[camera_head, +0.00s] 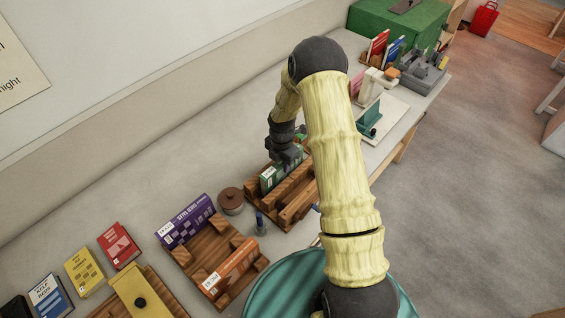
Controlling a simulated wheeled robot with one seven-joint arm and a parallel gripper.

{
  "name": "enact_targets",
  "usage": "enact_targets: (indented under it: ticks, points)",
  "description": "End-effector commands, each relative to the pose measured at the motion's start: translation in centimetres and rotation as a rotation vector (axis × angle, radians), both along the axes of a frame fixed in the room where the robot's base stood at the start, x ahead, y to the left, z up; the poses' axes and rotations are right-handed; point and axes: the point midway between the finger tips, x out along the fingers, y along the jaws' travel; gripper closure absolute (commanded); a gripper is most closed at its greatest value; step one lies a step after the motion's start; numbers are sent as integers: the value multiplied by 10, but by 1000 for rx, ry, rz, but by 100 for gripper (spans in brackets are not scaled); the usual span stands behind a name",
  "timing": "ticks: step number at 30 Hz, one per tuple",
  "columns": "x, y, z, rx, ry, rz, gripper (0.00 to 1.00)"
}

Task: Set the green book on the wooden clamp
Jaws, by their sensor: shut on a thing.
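The green book (268,181) stands on edge within the outline of a wooden clamp (297,205), a slatted brown frame on the long table. Its near end shows a pale label. My gripper (284,158) reaches down from above and is shut on the book's upper part. The fingers and my arm hide much of the book and the clamp's far right side. I cannot tell whether the book's lower edge touches the clamp.
A round brown-lidded pot (231,201) and a small blue-topped item (260,225) stand left of the clamp. A wooden rack (212,245) bears a purple book (186,222) and an orange book (231,272). A teal-and-white device (370,118) stands right. The wall borders the table's back.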

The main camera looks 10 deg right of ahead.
Motion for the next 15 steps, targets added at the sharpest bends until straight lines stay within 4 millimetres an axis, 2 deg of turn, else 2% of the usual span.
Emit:
enact_targets:
  ticks: [7, 8, 9, 12, 15]
  points:
    - [1, 0, -1, 0, -1, 0, 100]
    - [1, 0, -1, 0, -1, 0, 71]
    - [1, 0, -1, 0, -1, 0, 63]
    - [0, 0, -1, 0, -1, 0, 47]
    - [0, 0, -1, 1, -1, 0, 47]
